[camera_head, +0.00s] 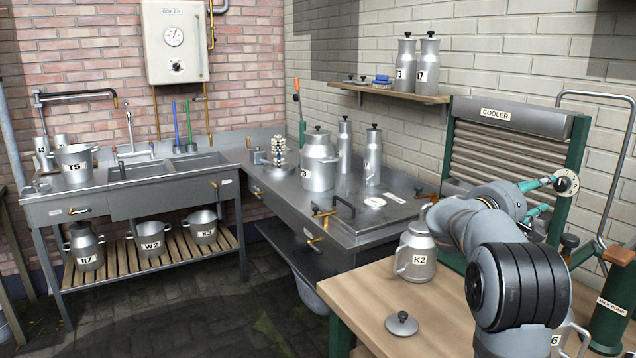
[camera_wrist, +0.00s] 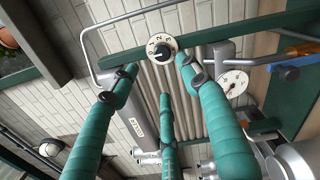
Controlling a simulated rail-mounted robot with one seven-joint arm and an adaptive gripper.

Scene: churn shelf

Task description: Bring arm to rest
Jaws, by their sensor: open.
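My gripper (camera_head: 546,196) is at the right of the head view, in front of the cooler's right side. Its teal fingers are spread open around empty space. In the wrist view my gripper (camera_wrist: 158,77) points at a round dial (camera_wrist: 162,50) with a black knob, which appears beyond and between the fingertips. The dial (camera_head: 565,180) also shows in the head view, right by the fingertips. I cannot tell whether a finger touches it. My arm rises from the lower right, bent over the wooden table.
The cooler (camera_head: 497,114) with its green frame stands behind my gripper. A metal can K2 (camera_head: 416,255) and a loose lid (camera_head: 401,323) are on the wooden table (camera_head: 365,290). A bent metal rail (camera_head: 620,150) and a green pump (camera_head: 609,315) stand at the right.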

